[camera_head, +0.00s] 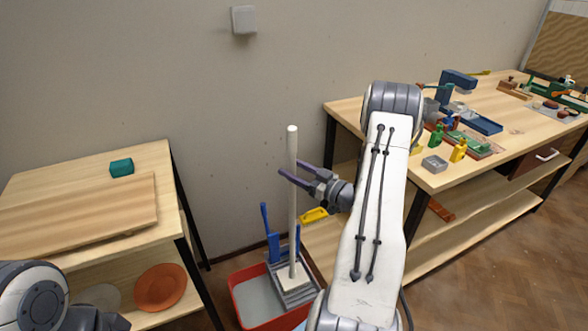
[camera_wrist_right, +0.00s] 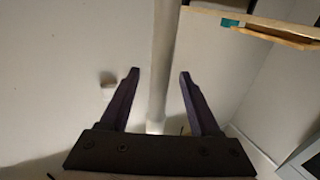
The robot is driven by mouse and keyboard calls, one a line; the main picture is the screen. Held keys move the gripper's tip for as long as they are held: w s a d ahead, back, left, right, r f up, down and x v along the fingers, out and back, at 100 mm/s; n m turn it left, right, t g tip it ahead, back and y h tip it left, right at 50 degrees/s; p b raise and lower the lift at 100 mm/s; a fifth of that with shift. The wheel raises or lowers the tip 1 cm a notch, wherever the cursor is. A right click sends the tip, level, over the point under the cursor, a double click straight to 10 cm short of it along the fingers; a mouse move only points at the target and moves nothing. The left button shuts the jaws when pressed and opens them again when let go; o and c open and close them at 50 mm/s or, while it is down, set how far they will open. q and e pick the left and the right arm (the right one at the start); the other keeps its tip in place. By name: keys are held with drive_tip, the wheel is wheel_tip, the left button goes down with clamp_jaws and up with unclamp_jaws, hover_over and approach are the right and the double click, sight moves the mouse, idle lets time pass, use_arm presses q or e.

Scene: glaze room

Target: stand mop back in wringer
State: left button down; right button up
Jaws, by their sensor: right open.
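The mop (camera_head: 292,215) stands upright, its pale pole rising against the wall. Its foot, a pale block, rests at the grey wringer (camera_head: 297,297) on the red bucket (camera_head: 237,297); how deep it sits is hard to tell. My right gripper (camera_head: 290,168) is open at the pole's upper part. One finger passes in front of the pole, the other behind. In the right wrist view the pole (camera_wrist_right: 163,60) runs between the two open fingers (camera_wrist_right: 158,75), with a gap on each side. My left gripper is out of view; only part of that arm shows at bottom left.
A blue lever (camera_head: 270,236) stands beside the pole. A wooden table (camera_head: 90,170) with a teal block (camera_head: 121,167) is on the left, with plates below. A workbench (camera_head: 440,178) with several tools is on the right. A yellow object (camera_head: 313,215) lies behind the wringer.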

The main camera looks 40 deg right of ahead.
drive_tip(key=b+v, duration=0.1)
drive_tip(key=v, duration=0.9)
drive_tip(key=shift+b, duration=0.35)
drive_tip(key=shift+s, duration=0.2)
